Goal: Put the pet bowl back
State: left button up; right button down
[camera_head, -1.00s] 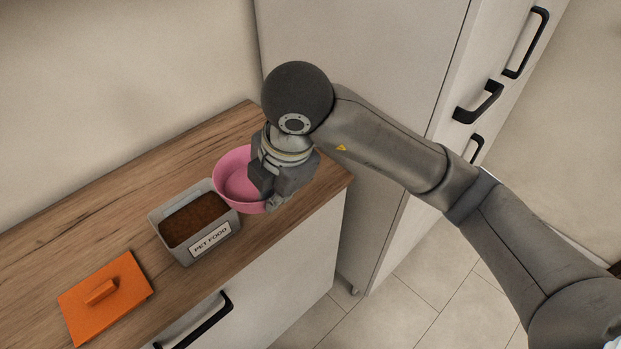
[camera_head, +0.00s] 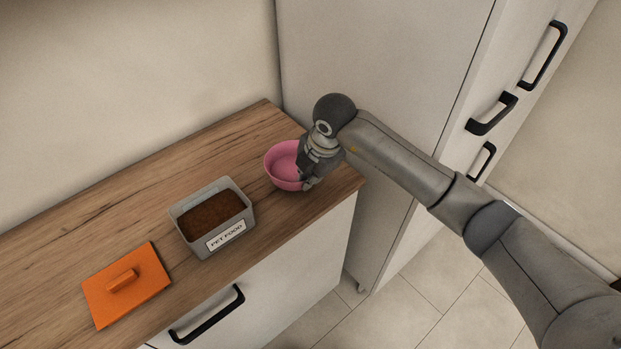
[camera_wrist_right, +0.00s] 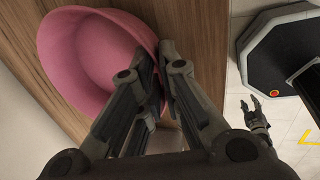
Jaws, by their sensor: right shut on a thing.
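The pink pet bowl (camera_head: 283,166) is upright at the right end of the wooden counter, right of the food box. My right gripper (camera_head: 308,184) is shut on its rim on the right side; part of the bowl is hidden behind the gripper. The bowl (camera_wrist_right: 95,55) fills the upper left of the right wrist view, its rim between the fingertips (camera_wrist_right: 155,62). The bowl is at or just above the counter; I cannot tell if it touches. My left gripper (camera_wrist_right: 251,104) shows small in the right wrist view, empty, fingers apart.
A grey box labelled PET FOOD (camera_head: 238,228), open and filled with brown food, stands on the counter (camera_head: 110,225). An orange lid (camera_head: 146,288) lies left of it. A tall white cabinet (camera_head: 380,65) rises beyond the counter's right end. The counter's back left is bare.

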jog(key=shift+f, duration=0.85)
jog(key=shift+f, duration=0.1)
jog(key=shift+f, duration=0.15)
jog(key=c, duration=1.6)
grip_release()
jog(key=shift+s, duration=0.1)
jog(key=shift+c, duration=0.2)
